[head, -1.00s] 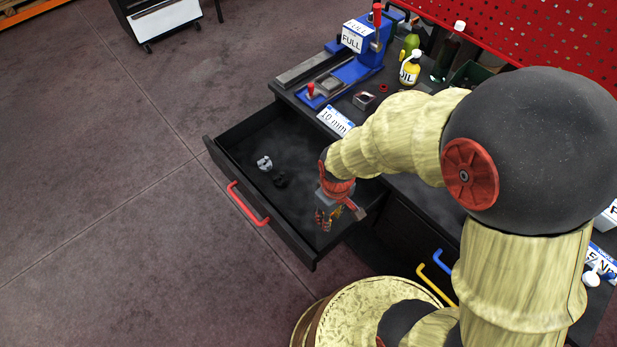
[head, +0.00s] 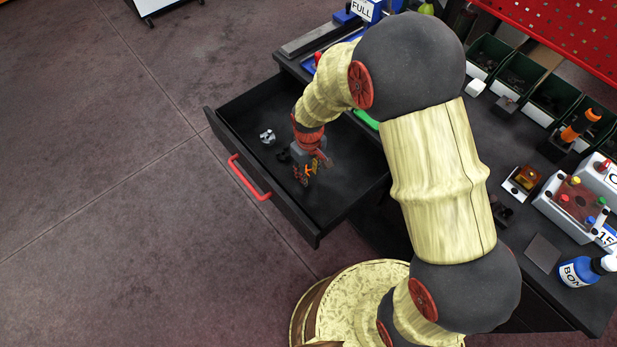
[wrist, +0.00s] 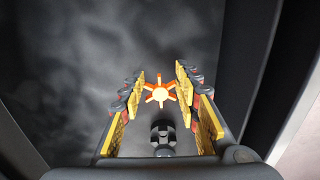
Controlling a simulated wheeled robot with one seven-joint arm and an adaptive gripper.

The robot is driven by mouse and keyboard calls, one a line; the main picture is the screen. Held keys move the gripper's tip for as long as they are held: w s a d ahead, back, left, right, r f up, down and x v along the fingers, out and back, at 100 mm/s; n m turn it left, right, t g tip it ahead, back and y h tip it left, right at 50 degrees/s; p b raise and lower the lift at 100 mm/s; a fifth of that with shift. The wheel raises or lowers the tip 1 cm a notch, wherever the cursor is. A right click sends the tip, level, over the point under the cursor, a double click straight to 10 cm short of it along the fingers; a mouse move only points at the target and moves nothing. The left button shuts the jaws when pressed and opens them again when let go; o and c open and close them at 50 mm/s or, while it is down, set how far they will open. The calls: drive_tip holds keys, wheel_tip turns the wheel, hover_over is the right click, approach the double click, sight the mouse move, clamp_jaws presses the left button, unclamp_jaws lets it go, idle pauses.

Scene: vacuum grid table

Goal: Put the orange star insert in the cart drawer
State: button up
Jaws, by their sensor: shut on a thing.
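The orange star insert (wrist: 159,92) shows in the wrist view between the fingertips of my gripper (wrist: 160,96), which is shut on it. In the head view my gripper (head: 304,176) points down inside the open cart drawer (head: 345,195), over its dark floor. The star is too small to make out there. How far it is above the drawer floor is hard to tell.
A light grey piece (head: 267,136) and a black piece (head: 283,156) lie in the drawer left of my gripper. The drawer has a red handle (head: 248,177). The drawer's right part is clear. The crowded tabletop (head: 543,253) lies to the right.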

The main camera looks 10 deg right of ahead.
drive_tip(key=shift+f+b, duration=0.7)
drive_tip(key=shift+f, duration=0.85)
drive_tip(key=shift+f, duration=0.2)
drive_tip(key=o, duration=0.8)
drive_tip(key=shift+o, duration=0.2)
drive_tip(key=shift+r, duration=0.15)
wheel_tip(320, 180, up, 12)
drive_tip(key=p, duration=0.4)
drive_tip(key=shift+r, duration=0.15)
